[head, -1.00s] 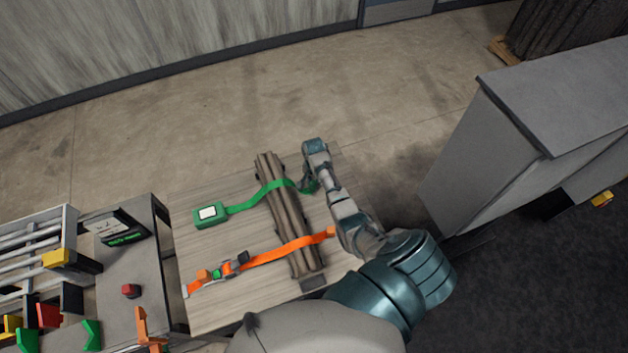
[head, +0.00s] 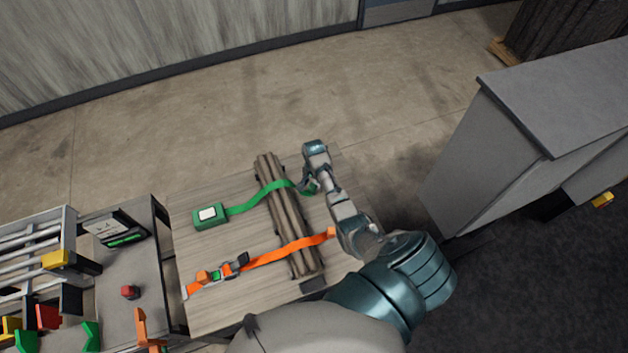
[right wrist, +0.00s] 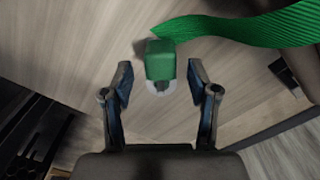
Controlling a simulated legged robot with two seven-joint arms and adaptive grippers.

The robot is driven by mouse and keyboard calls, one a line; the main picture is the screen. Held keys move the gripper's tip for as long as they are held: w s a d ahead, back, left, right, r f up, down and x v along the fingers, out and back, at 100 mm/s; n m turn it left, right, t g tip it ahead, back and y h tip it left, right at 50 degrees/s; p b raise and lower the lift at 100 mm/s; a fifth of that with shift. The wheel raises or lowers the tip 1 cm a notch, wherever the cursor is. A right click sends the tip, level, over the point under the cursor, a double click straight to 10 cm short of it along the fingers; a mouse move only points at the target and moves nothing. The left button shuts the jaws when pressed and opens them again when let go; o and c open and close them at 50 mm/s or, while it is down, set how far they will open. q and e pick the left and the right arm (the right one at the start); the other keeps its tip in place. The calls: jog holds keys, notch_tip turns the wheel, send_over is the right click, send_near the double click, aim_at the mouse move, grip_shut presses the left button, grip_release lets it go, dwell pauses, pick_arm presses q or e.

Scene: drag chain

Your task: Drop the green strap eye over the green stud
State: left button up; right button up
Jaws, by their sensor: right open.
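The green strap (head: 245,206) runs from a green box with a white label (head: 209,215) across a bundle of dark bars (head: 285,220). Its far end lies beside my right gripper (head: 308,186), which partly hides it. In the right wrist view, the green strap (right wrist: 235,30) comes in from the right to a green block (right wrist: 160,60) with a pale ring (right wrist: 160,86) at its lower end. My right gripper (right wrist: 160,82) is open, one finger on each side of the block, with visible gaps. I cannot tell the eye and the stud apart. My left gripper is out of view.
An orange strap (head: 285,250) with a buckle also crosses the bars on the wooden tabletop (head: 225,310). A side bench with a red button (head: 130,292) and a rack stand at left. A grey cabinet (head: 560,90) stands at right.

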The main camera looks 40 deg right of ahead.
notch_tip(320, 180, up, 12)
jog(key=shift+f, duration=0.15)
jog(key=shift+w, duration=0.1)
dwell(0.5)
